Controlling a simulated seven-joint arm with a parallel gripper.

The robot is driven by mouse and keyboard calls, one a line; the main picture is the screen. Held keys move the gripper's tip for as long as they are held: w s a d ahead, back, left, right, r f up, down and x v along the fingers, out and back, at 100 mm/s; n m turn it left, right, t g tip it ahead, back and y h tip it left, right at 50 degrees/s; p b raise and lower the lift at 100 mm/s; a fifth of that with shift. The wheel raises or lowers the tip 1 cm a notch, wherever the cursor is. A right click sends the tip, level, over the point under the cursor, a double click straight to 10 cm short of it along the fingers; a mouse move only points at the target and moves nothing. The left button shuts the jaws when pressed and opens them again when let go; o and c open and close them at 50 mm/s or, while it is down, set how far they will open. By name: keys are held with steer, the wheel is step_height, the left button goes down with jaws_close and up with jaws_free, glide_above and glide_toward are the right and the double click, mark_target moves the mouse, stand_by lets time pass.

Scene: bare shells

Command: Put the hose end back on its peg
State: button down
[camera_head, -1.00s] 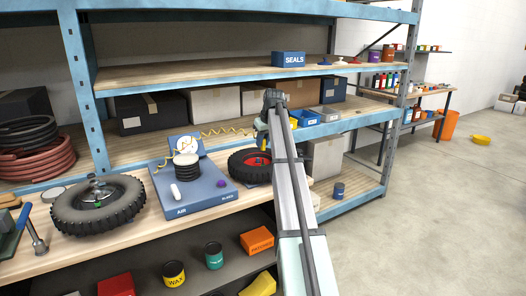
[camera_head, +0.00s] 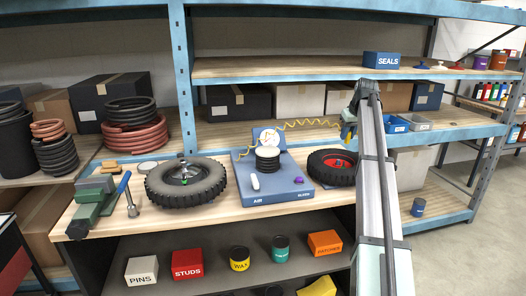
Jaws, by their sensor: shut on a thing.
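My gripper is shut on the hose end, above the small red-hubbed wheel; the end itself is too small and partly hidden to make out. The air unit carries a round white gauge (camera_head: 268,138), a black ribbed bellows with a white top (camera_head: 268,160), a white upright stub (camera_head: 255,182) and a purple knob (camera_head: 298,180). I cannot tell which part is the peg.
A green vice (camera_head: 92,205) and hammer (camera_head: 129,194) are at bench left. A blue SEALS box (camera_head: 381,60) sits on the shelf above. Bare bench shows in front.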

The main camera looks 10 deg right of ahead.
steer(key=w+a+f+n+y, duration=0.1)
steer(key=w+a+n, duration=0.1)
steer(key=w+a, duration=0.85)
steer(key=w+a+n, duration=0.2)
steer(key=w+a, duration=0.3)
steer(key=a, duration=1)
steer(key=w+a+f+n+y, duration=0.1)
steer(key=w+a+n, duration=0.1)
steer(key=w+a, duration=0.8)
steer(key=shift+g, duration=0.3)
steer(key=shift+s+a+f, duration=0.5)
steer(key=shift+f, duration=0.45)
steer(key=shift+s+a+f, duration=0.5)
steer(key=shift+f, duration=0.5)
steer(key=shift+s+a+f, duration=0.5)
steer(key=shift+f, duration=0.45)
steer(key=shift+f, duration=2)
